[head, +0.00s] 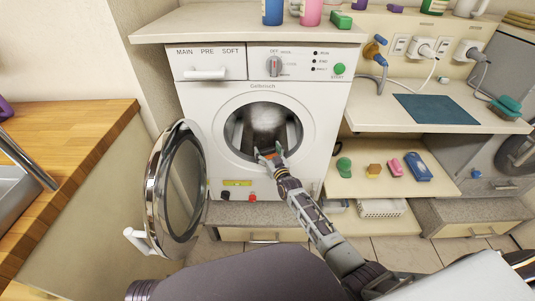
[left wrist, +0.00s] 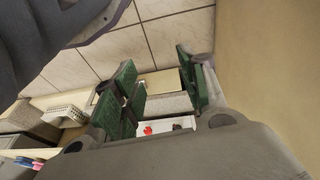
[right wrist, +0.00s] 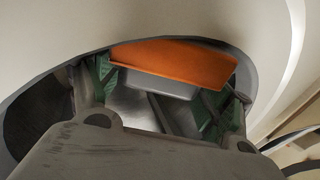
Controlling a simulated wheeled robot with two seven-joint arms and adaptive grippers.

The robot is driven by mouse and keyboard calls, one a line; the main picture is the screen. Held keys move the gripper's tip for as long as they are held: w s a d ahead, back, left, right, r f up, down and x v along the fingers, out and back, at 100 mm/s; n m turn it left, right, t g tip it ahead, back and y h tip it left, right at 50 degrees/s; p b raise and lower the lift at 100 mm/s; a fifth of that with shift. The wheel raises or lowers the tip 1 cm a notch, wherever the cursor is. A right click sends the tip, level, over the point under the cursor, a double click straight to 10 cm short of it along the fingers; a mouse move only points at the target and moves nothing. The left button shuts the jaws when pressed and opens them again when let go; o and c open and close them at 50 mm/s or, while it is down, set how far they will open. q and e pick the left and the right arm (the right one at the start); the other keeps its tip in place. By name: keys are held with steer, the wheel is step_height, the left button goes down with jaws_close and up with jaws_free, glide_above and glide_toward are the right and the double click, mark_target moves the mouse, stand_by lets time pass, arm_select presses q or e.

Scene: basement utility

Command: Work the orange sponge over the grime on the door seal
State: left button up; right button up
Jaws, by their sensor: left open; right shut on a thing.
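The washing machine (head: 290,185) stands with its round door (head: 182,185) swung open to the left. The dark door seal (head: 229,135) rings the opening around the metal drum (head: 265,118). My right gripper (head: 268,153) is at the lower part of the opening, shut on the orange sponge (right wrist: 180,62). In the right wrist view, the sponge lies across between the green finger pads, close to the seal's edge; I cannot tell if they touch. I cannot make out grime on the seal. My left gripper (left wrist: 160,85) is open and empty, above the floor.
A shelf to the right holds a green brush (head: 344,167), a pink item (head: 394,167) and a blue item (head: 417,167). A wooden counter (head: 60,135) with a sink is at the left. The open door's handle juts out low.

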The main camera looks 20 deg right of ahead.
steer(key=shift+s, duration=0.1)
stand_by(0.3)
steer(key=shift+s+a+f+p, duration=0.1)
steer(key=shift+s+a+p, duration=0.1)
steer(key=shift+s+p, duration=0.35)
steer(key=shift+s+a+p, duration=0.15)
steer(key=shift+s+p, duration=0.25)
steer(key=shift+s, duration=0.1)
steer(key=shift+w, duration=0.15)
steer(key=shift+w+d+f+b, duration=0.1)
steer(key=shift+w+d+b, duration=0.05)
steer(key=shift+w+b, duration=0.2)
steer(key=shift+w+d+b, duration=0.25)
steer(key=shift+w+b, duration=0.2)
steer(key=shift+w, duration=0.2)
steer(key=shift+s+a+p, duration=0.2)
steer(key=shift+s+p, duration=0.4)
steer(key=shift+f, duration=0.1)
